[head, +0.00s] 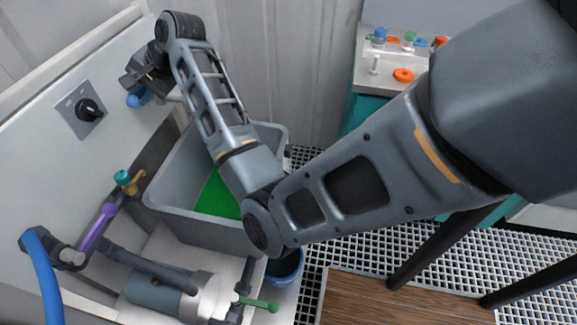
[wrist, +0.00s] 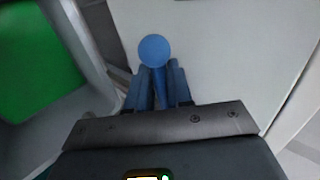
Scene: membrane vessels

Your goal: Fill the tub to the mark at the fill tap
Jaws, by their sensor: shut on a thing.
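The grey tub (head: 205,229) stands below the wall panel at the left, partly behind my arm. Green (head: 215,195) shows inside it, and green also shows in the wrist view (wrist: 35,60). I cannot make out a fill mark or the exact level. A blue tap handle with a round end (head: 138,97) is by the panel above the tub's back left. It also shows in the wrist view (wrist: 153,50). My gripper (wrist: 158,85) is shut on this blue handle, with a finger on each side of its stem. The tap's outlet and any stream are hidden.
A black dial (head: 88,110) is on the panel. A teal-topped valve (head: 122,178), purple handle (head: 97,227), blue hose (head: 42,275) and grey pump (head: 175,293) crowd the left front. A blue bucket (head: 287,268) stands low. A bench tray (head: 375,82) holds coloured parts at the back right.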

